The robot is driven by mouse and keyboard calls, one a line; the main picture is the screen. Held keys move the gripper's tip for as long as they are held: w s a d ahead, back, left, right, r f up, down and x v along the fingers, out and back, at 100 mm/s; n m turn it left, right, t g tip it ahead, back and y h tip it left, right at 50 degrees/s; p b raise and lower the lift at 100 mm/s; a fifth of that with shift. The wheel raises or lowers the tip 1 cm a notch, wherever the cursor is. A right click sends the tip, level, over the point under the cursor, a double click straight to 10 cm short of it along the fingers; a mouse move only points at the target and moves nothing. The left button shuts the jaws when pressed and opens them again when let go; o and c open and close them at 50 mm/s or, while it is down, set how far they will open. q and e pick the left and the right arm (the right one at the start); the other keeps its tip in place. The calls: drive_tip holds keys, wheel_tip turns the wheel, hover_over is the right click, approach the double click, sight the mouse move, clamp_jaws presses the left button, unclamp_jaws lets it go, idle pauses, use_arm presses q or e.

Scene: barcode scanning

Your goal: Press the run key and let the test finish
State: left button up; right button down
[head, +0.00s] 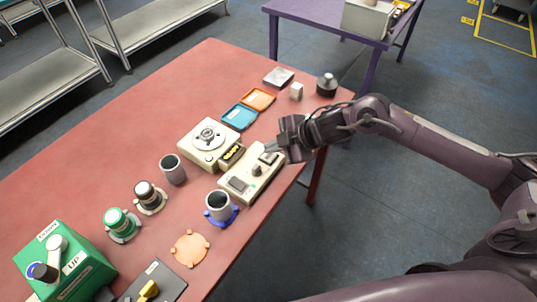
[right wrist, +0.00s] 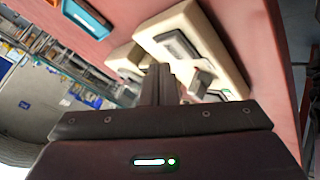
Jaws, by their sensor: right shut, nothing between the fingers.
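A long beige control box (head: 225,189) lies near the right edge of the red table. I cannot tell which one is the run key. My right gripper (head: 271,149) is shut and empty, its tips at the box's far end; contact is unclear. In the right wrist view the shut fingers (right wrist: 158,84) point toward beige housings (right wrist: 222,45). My left gripper is out of view.
A beige device with a round metal plate (head: 208,136) stands left of the box. Blue (head: 239,117) and orange (head: 259,98) trays lie beyond. A grey cup (head: 219,205) on a blue base stands nearby. A green box (head: 80,262) is at the near left. The left middle of the table is clear.

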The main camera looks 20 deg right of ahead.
sight(273, 157)
drive_tip(key=shift+f, duration=0.2)
idle(0.6)
drive_tip(key=shift+f, duration=0.25)
drive_tip(key=shift+f+b, duration=0.4)
drive_tip(key=shift+f, duration=0.1)
idle(0.6)
drive_tip(key=shift+r, duration=0.1)
drive_tip(key=shift+r+p, duration=0.8)
drive_tip(key=shift+p, duration=0.1)
wheel_tip(273, 157, up, 5)
drive_tip(key=p, duration=0.5)
drive_tip(key=shift+r, duration=0.1)
idle(0.6)
